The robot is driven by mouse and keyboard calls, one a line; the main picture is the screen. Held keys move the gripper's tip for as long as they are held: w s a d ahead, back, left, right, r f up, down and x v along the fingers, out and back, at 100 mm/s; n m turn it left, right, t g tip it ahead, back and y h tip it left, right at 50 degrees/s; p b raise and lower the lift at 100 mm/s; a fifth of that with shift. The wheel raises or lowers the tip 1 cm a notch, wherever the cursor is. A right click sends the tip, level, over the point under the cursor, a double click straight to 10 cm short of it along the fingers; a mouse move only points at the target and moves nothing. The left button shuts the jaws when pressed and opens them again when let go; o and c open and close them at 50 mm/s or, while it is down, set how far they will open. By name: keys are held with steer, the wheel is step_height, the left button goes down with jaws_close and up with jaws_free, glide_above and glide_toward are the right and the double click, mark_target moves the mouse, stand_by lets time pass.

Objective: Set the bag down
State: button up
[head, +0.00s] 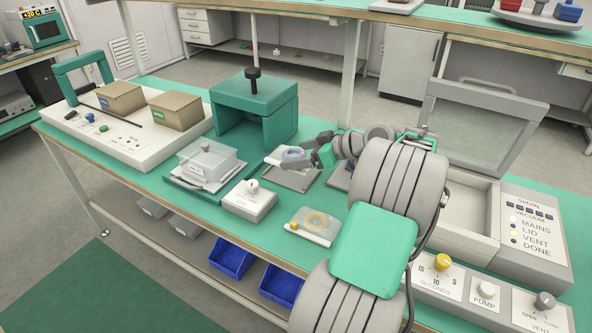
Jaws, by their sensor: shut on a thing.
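My gripper (308,153) points left above the middle of the bench. It is shut on a clear, whitish bag (289,155) with something small and bluish inside. The bag is at the far end of a flat grey tray (291,179); I cannot tell whether it touches the tray or hangs just above it. My arm and gripper hide part of the bag's right side.
A green press-like frame (254,108) with a black knob stands behind the tray. A clear-lidded box (206,165) and a white block (248,201) stand to the left. A vacuum sealer (534,236) with raised lid is right. Green bench surface (275,222) shows between items.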

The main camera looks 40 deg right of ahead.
glide_above(298, 176)
step_height(298, 176, down, 6)
steer(key=shift+a+r, duration=0.1)
steer(key=shift+r, duration=0.1)
steer(key=shift+f+b, duration=0.4)
steer(key=shift+f, duration=1.4)
steer(key=o, duration=1.2)
steer(key=shift+s+d+r, duration=0.15)
steer(key=shift+d+r, duration=0.05)
steer(key=shift+r, duration=0.1)
steer(key=p+v, duration=0.1)
steer(key=v, duration=1)
steer(key=shift+s+d, duration=0.1)
steer(key=shift+s, duration=0.15)
